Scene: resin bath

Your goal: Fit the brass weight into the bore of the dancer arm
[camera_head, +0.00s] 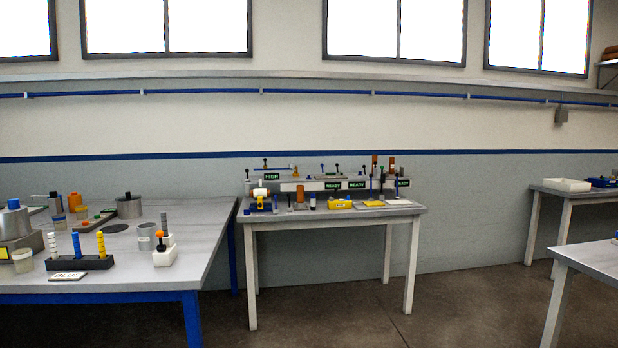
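My gripper is not in view. The middle table (330,218) stands against the wall, some distance away. Thin rods and a bar (272,168) stand at the rig's left end. The dancer arm and its bore cannot be told apart at this size. I cannot pick out the brass weight with certainty. Small orange-brown cylinders (300,196) and a yellow tray-like part (340,205) are on the middle table.
A left table (150,275) holds a black rack (80,262) with coloured pegs, a white block (163,256), a grey cup (147,237) and a metal pot (129,206). A right table (545,195) carries a white tray (567,185). Open floor (440,310) lies between the tables.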

